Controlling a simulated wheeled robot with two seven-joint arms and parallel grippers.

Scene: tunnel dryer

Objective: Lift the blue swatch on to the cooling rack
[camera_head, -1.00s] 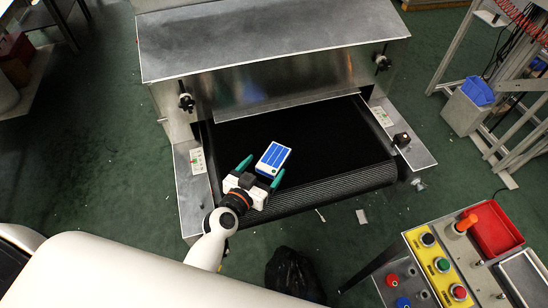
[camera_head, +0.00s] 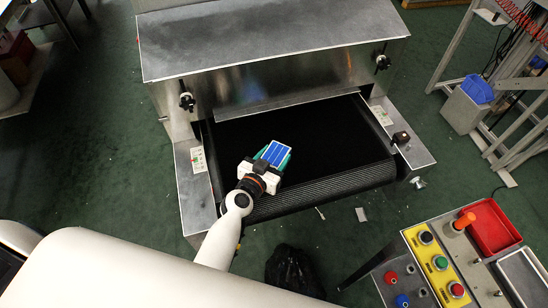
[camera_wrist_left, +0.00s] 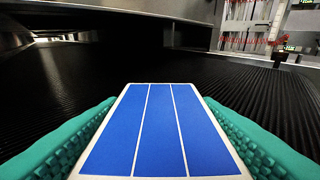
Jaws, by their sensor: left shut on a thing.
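The blue swatch (camera_head: 274,153) is a small flat piece with white stripes and a white edge. It is over the front part of the black dryer belt (camera_head: 320,150). My left gripper (camera_head: 273,157) is shut on the swatch, with a green finger on each side. In the left wrist view the swatch (camera_wrist_left: 158,130) lies between both green fingers, its striped face up. I cannot tell whether it touches the belt. No cooling rack can be made out for sure. My right gripper is not in view.
The metal dryer hood (camera_head: 270,40) stands behind the belt. A control panel (camera_head: 440,265) with buttons and a red tray (camera_head: 494,228) is at the lower right. A grey bin (camera_head: 466,108) with a blue liner stands by a metal frame at right. A black bag (camera_head: 293,272) is on the floor.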

